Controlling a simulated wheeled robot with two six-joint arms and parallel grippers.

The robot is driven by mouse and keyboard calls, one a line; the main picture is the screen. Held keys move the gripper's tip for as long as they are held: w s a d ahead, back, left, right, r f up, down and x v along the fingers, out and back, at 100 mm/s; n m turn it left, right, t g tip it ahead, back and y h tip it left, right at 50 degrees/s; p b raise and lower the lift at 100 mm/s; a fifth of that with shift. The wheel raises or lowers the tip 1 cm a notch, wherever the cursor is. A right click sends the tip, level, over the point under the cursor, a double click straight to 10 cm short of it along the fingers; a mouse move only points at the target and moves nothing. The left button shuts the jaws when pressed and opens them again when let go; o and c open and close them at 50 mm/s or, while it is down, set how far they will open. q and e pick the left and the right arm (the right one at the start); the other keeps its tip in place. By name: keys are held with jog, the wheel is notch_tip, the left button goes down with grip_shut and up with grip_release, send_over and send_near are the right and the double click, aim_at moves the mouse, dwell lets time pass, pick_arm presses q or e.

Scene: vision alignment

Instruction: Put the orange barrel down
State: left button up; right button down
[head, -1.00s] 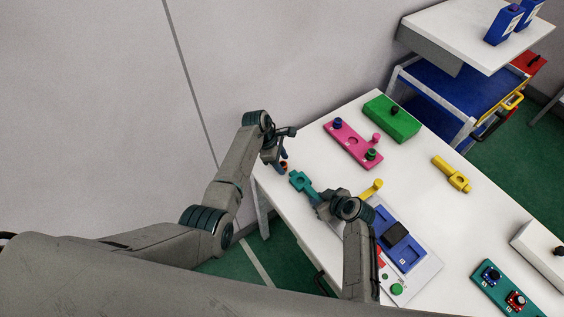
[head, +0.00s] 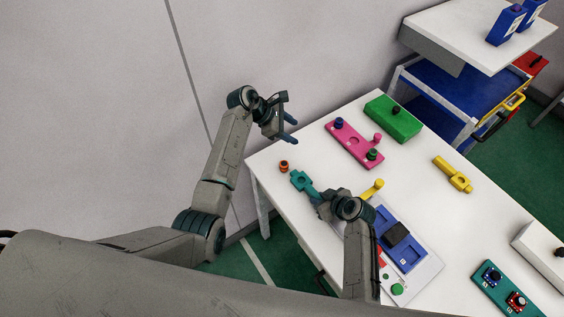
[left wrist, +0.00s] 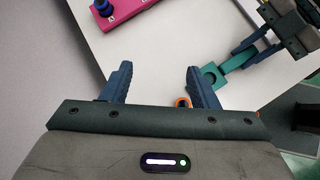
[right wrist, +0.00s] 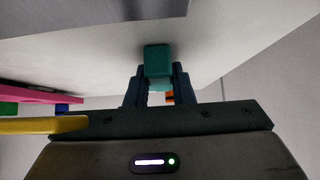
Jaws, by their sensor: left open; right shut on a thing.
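The orange barrel (head: 284,166) stands on the white table near its left corner, beside the teal holder (head: 300,181). It also shows partly hidden behind a finger in the left wrist view (left wrist: 183,102), and as a small orange patch in the right wrist view (right wrist: 169,97). My left gripper (head: 293,133) is open and empty, raised above the table and apart from the barrel. My right gripper (head: 318,199) is shut on the teal holder, which shows between its fingers in the right wrist view (right wrist: 158,60).
A pink board (head: 352,146) with several pegs and a green block (head: 392,119) lie at the back. A yellow part (head: 453,174) lies to the right. A blue fixture (head: 410,257) is on the front part of the table. The table between pink board and yellow part is clear.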

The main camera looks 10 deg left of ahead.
pick_arm(q)
jog(key=w+d+r+n+t+h, duration=0.4)
jog(key=w+r+n+t, duration=0.3)
jog(key=r+n+t, duration=0.25)
jog(key=a+f+n+t+y, duration=0.1)
jog(key=a+f+n+y, duration=0.1)
jog(key=n, duration=0.6)
jog(key=w+a+f+n+t+y, duration=0.1)
jog(key=a+f+n+y, duration=0.1)
jog(key=a+n+y, duration=0.3)
jog(key=a+f+n+t+y, duration=0.1)
jog(key=a+f+n+y, duration=0.2)
jog(key=n+y, duration=0.4)
jog(key=shift+w+a+n, duration=0.1)
jog(key=shift+a+n, duration=0.15)
jog(key=shift+n, duration=0.9)
jog(key=shift+w+a+n, duration=0.1)
jog(key=shift+a+n, duration=0.15)
jog(key=shift+n, duration=0.85)
jog(key=n+g+h, duration=0.2)
jog(key=n+g, duration=1.4)
jog(key=n, duration=0.6)
send_near(284, 164)
jog(key=shift+t, duration=0.25)
jog(key=f, duration=0.9)
jog(key=shift+s+f, duration=0.15)
jog(key=shift+s, duration=0.05)
jog(key=c, duration=1.1)
jog(key=shift+c, duration=0.2)
